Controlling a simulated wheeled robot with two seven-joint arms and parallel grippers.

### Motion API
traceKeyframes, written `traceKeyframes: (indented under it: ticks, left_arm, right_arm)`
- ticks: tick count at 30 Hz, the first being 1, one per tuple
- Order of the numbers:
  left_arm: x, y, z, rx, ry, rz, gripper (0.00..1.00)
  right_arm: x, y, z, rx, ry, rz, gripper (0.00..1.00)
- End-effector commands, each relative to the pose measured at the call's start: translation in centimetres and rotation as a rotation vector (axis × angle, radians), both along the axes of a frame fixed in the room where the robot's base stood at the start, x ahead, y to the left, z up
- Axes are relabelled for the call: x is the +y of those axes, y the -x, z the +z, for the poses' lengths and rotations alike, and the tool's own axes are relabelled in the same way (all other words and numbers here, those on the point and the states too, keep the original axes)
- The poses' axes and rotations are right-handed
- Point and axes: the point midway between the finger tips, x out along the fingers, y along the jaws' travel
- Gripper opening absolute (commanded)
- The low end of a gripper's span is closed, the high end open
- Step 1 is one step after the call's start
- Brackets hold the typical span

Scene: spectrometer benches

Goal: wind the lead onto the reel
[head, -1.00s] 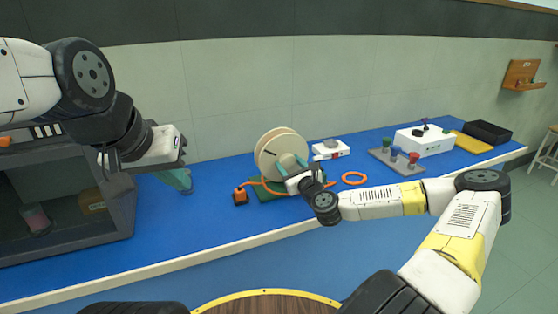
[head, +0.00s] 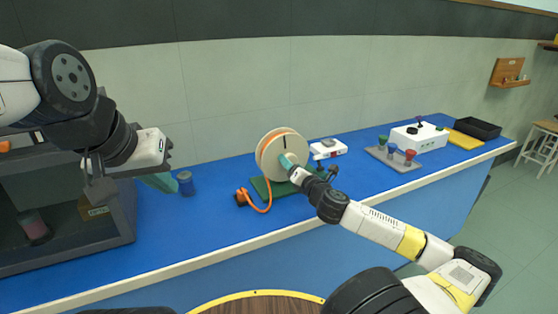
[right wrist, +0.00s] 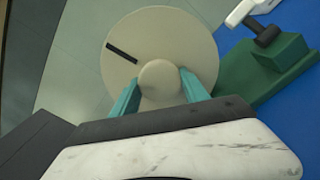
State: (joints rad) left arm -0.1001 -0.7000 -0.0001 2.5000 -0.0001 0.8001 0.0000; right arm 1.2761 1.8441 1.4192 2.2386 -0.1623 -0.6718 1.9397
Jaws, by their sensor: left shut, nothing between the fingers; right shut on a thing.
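The reel (head: 273,144) is a cream spool with orange lead wound between its discs, on a green base (head: 262,187). A black mark shows on its face (right wrist: 190,50). My right gripper (head: 287,161) is at the front of the reel. In the right wrist view, its teal fingers (right wrist: 158,92) are shut on the reel's round central knob (right wrist: 158,80). The orange lead (head: 268,203) hangs from the reel in a loop over the bench to an orange block (head: 242,197). My left gripper (head: 160,182) is shut and empty, above the bench at left, apart from the reel.
A blue cup (head: 186,184) stands near my left gripper. A grey cabinet (head: 122,215) is at left. A white device (head: 328,149) stands behind the reel. Right of it are a grey tray with coloured knobs (head: 392,160), a white box (head: 420,137) and a black tray (head: 478,128).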

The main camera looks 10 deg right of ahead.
Motion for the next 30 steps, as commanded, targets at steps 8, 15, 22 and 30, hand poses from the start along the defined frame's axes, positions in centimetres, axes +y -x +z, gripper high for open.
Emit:
traceKeyframes:
  ticks: [8, 15, 22, 30]
  left_arm:
    - [0.00, 0.00, 0.00, 0.000, 0.000, 0.000, 0.00]
    - [0.00, 0.00, 0.00, 0.000, 0.000, 0.000, 0.00]
    - [0.00, 0.00, 0.00, 0.000, 0.000, 0.000, 0.00]
    - [0.00, 0.00, 0.00, 0.000, 0.000, 0.000, 0.00]
  right_arm:
    - [-0.54, 0.03, -0.04, 0.035, -0.102, 0.000, 0.00]
    - [-0.61, 0.02, -0.05, 0.043, -0.128, 0.000, 0.00]
    - [-0.61, 0.02, -0.05, 0.045, -0.132, 0.001, 0.00]
    - [-0.61, 0.01, -0.05, 0.044, -0.130, 0.000, 0.75]
